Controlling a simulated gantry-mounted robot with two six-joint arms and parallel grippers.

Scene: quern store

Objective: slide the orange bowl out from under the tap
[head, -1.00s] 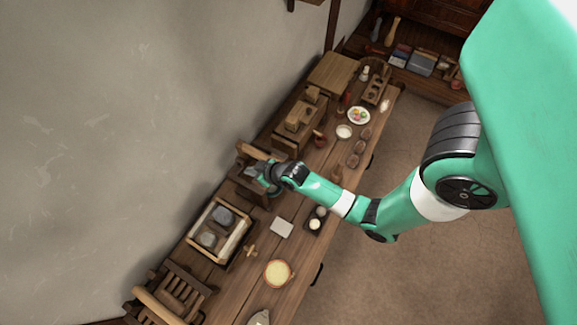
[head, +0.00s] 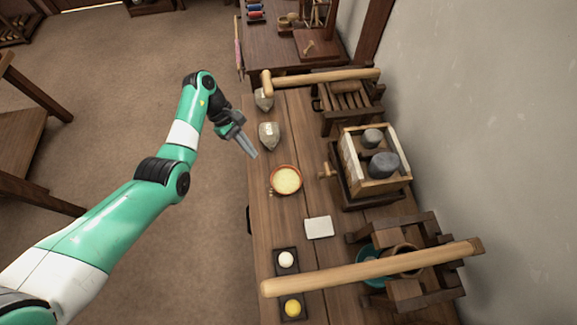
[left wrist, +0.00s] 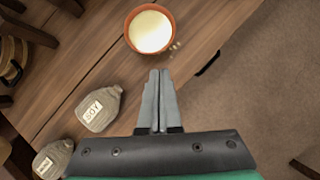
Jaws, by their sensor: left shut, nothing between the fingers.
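The orange bowl (head: 272,189), filled with something pale yellow, stands on the wooden table just left of a wooden tap (head: 325,171) on the boxed stand. The tap's spout is not clear, but the bowl looks beside it, with a gap. The bowl also shows at the top of the left wrist view (left wrist: 129,35). My left gripper (head: 252,153) is shut and empty, up and left of the bowl near the table's edge. In the left wrist view its fingers (left wrist: 160,74) point towards the bowl, apart from it. My right gripper is not in view.
Two grey sacks (head: 269,134) stand beyond the bowl; one reads SOY in the left wrist view (left wrist: 99,108). A white slab (head: 319,228), black trays (head: 286,272) and a wooden frame with a long pole (head: 370,268) lie nearer.

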